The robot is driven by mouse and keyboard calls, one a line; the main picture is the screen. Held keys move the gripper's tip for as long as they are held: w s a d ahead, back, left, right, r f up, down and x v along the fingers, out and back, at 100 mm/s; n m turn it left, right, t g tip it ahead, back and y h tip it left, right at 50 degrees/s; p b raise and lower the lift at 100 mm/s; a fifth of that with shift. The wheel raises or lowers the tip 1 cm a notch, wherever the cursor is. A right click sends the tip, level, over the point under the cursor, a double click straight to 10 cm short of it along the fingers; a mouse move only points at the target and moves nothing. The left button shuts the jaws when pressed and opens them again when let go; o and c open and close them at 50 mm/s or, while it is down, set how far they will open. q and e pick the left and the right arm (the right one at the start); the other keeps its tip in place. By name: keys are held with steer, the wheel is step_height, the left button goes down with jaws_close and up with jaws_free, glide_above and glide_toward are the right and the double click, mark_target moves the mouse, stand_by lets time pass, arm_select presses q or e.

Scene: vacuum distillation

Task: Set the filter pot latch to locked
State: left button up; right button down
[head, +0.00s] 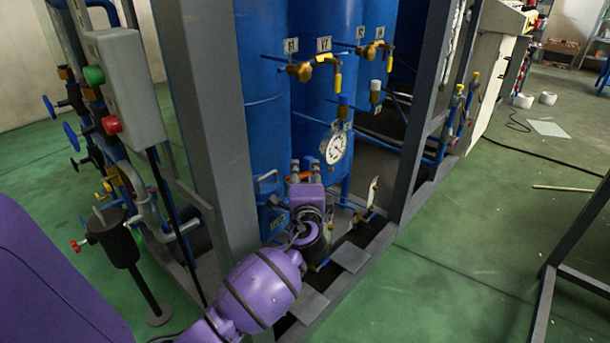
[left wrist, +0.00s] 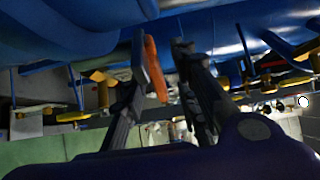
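My left gripper (head: 306,168) reaches in among the pipework at the foot of the blue tanks. An orange lever (head: 299,178), which looks like the latch, shows just at its fingers, partly hidden by them. In the left wrist view the fingers of my left gripper (left wrist: 160,48) stand apart. The orange lever (left wrist: 155,70) lies between them, close along the left finger, with a gap to the right finger. Whether it touches the left finger I cannot tell. The filter pot itself cannot be made out clearly behind my gripper. My right gripper is not in view.
Grey frame posts (head: 205,110) stand left and right of the blue tanks (head: 262,90). A white pressure gauge (head: 336,148) sits just above and right of my gripper. Yellow-handled valves (head: 304,70) are higher up. The green floor (head: 470,240) at the right is mostly clear.

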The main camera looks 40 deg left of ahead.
arm_select(q)
jaws_close()
steer(key=shift+s+d+r+m+t+h+p, duration=0.15)
steer(key=shift+s+m+t+h+p, duration=0.1)
steer(key=shift+m+t+h+p, duration=0.4)
steer(key=m+h, duration=0.1)
steer(key=t+h+p, duration=0.1)
steer(key=shift+s+d+m+h, duration=0.15)
steer(key=shift+d+m+h, duration=0.2)
steer(key=shift+f, duration=0.2)
